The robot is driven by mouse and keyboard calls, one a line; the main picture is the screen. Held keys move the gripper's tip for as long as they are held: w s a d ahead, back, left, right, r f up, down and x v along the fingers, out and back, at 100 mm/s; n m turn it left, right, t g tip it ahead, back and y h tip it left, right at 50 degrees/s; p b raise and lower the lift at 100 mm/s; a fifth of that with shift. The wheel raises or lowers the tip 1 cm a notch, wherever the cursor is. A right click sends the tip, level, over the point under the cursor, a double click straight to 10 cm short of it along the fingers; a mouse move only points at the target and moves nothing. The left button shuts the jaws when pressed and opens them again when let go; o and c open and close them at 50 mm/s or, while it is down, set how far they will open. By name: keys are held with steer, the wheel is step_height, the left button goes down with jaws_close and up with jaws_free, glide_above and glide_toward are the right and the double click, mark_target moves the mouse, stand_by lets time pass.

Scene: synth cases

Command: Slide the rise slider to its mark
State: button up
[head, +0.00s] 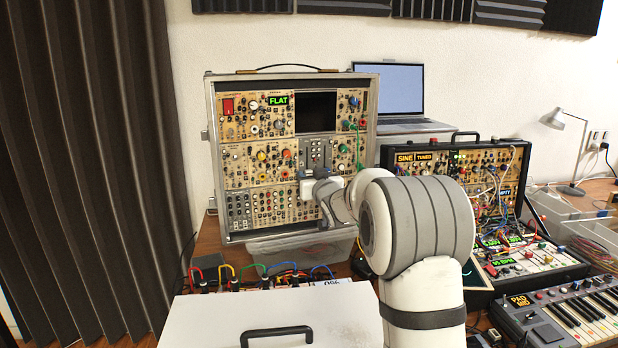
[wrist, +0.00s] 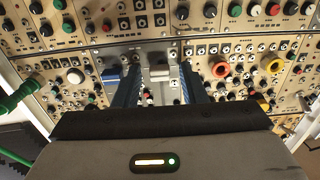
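A grey slider panel (head: 316,153) sits in the lower middle of the upright synth case; labels and marks on it are too small to read. In the wrist view a pale slider cap (wrist: 159,73) stands between the two dark blue fingers of my gripper (wrist: 160,78), with a gap seeming to show on each side. A blue slider cap (wrist: 109,75) lies just left of the fingers. I cannot tell which cap is the rise slider. My gripper is open, close in front of the panel. In the head view my arm hides its fingertips and the panel's lower part.
The synth case (head: 216,160) is crowded with knobs and sockets around the panel. A second case with patch cables (head: 500,180) stands right. A laptop (head: 398,90) is behind, a keyboard (head: 565,318) at lower right. A white box lid (head: 215,325) with a handle is in front.

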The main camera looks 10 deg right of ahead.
mark_target(307, 149)
jaws_close()
stand_by(0.3)
step_height(307, 149, up, 7)
steer(key=p, duration=0.3)
steer(key=shift+p, duration=0.3)
steer(key=shift+r, duration=0.1)
jaws_free()
steer(key=shift+o, duration=0.6)
steer(key=shift+s, duration=0.1)
steer(key=s+d+b, duration=0.1)
steer(key=s, duration=0.6)
steer(key=shift+s, duration=0.3)
